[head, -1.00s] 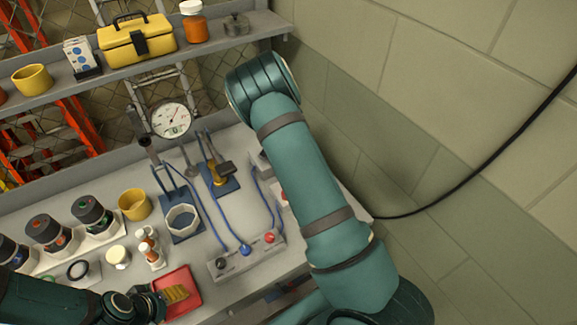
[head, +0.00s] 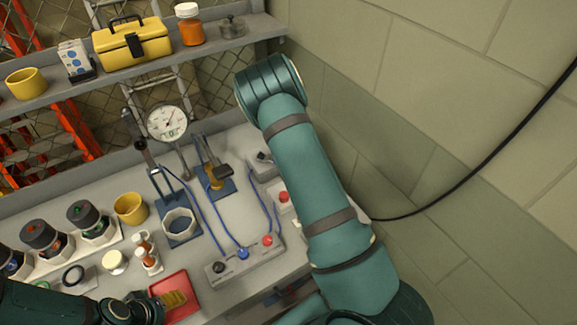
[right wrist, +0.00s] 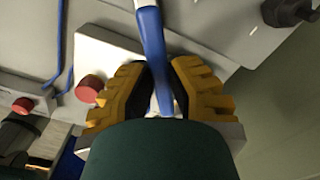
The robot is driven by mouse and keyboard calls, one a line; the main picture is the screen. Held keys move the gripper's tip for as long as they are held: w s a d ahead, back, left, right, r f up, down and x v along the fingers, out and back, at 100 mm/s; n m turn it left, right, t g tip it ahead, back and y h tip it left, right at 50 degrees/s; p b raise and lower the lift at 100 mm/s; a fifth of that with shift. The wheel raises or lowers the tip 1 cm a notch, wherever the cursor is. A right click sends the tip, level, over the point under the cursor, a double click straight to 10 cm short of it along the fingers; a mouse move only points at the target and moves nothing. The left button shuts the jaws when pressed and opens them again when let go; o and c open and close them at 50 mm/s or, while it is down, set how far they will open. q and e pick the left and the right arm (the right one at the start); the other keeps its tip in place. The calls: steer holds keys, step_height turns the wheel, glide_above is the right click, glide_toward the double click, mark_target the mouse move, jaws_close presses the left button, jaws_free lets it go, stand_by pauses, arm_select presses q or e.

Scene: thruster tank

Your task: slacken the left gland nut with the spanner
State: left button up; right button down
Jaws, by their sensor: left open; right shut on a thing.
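My right gripper (right wrist: 160,90) is shut on the spanner (right wrist: 151,30), whose blue handle runs up out of the right wrist view. The spanner's far end is out of that view. In the head view my right arm hides the right gripper and the spanner. A dark knob-like fitting (right wrist: 290,11) shows at the top right of the wrist view, apart from the gripper; I cannot tell whether it is a gland nut. The left gland nut is not clearly identifiable.
A dial gauge (head: 167,122), a beaker in a stand (head: 181,223) and a yellow cup (head: 130,208) are further left. A block wall (head: 450,120) bounds the right side.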

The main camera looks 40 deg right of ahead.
steer(key=shift+w+d+n, duration=0.15)
steer(key=shift+d+n, duration=0.05)
steer(key=shift+n, duration=0.1)
arm_select(q)
steer(key=shift+f, duration=0.15)
arm_select(e)
steer(key=shift+d, duration=0.1)
arm_select(q)
steer(key=shift+f+b, duration=0.2)
steer(key=shift+b, duration=0.15)
arm_select(e)
steer(key=shift+w+d+n, duration=0.35)
steer(key=shift+d+n, duration=0.1)
steer(key=shift+n, duration=0.25)
arm_select(q)
steer(key=shift+f+b, duration=0.3)
steer(key=shift+f, duration=0.05)
arm_select(e)
steer(key=shift+w+d+n, duration=0.45)
steer(key=shift+d+n, duration=0.05)
steer(key=shift+n, duration=0.2)
steer(key=shift+w+d, duration=0.1)
